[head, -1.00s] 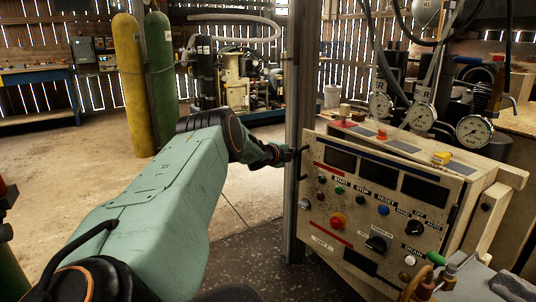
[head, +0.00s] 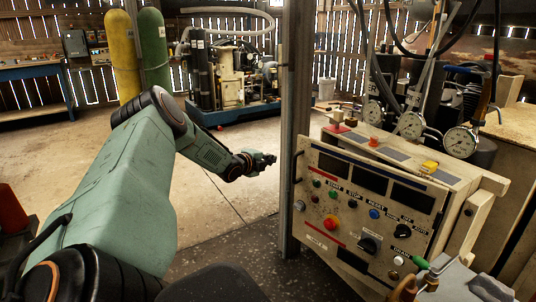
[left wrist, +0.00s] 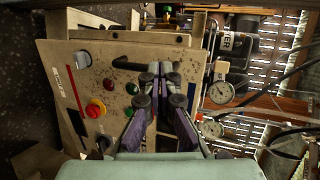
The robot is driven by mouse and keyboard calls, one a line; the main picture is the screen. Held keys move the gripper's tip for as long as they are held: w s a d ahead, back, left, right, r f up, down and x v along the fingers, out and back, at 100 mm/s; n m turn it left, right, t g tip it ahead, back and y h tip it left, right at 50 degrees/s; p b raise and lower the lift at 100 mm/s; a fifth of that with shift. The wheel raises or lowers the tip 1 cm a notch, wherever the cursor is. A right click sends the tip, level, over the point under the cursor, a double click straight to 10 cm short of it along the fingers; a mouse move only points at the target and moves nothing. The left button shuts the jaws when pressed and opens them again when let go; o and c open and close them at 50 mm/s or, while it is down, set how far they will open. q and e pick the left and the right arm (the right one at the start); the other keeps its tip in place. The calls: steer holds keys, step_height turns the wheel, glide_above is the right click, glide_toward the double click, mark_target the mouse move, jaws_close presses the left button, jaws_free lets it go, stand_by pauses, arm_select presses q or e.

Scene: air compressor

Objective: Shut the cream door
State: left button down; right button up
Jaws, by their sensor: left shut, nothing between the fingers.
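The cream door (head: 345,238) is a worn panel with dark displays, buttons and knobs, on the front of a cream cabinet (head: 400,150). A dark line runs between its top edge and the cabinet; I cannot tell how far ajar it is. Its dark handle (head: 298,167) is at the left edge; it also shows in the left wrist view (left wrist: 142,65). My left gripper (head: 270,160) is shut and empty, left of the handle and apart from it. In the left wrist view its closed fingers (left wrist: 160,70) point toward the door (left wrist: 75,75). My right gripper is not seen.
A metal post (head: 296,110) stands just behind the door's left edge. Gauges (head: 460,141) and hoses are behind the cabinet. Gas cylinders (head: 154,45) and a blue-based compressor (head: 232,80) stand farther back. The floor left of the post is open.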

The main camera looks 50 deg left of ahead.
arm_select(q)
steer(key=w+d+f+g+h+p, duration=0.1)
steer(key=w+d+f+p, duration=0.15)
steer(key=d+f, duration=1.2)
steer(key=n+y, duration=0.5)
steer(key=y, duration=0.3)
glide_toward(294, 172)
steer(key=shift+t, duration=0.4)
steer(key=b+x, duration=0.3)
steer(key=f+b+x, duration=0.1)
steer(key=b+x, duration=0.1)
steer(key=shift+w+a+b, duration=0.2)
steer(key=shift+a+b, duration=0.1)
steer(key=shift+a, duration=0.05)
steer(key=shift+w+a+r+b, duration=0.15)
steer(key=shift+w+a+b, duration=0.2)
steer(key=shift+w, duration=0.1)
steer(key=shift+a, duration=0.1)
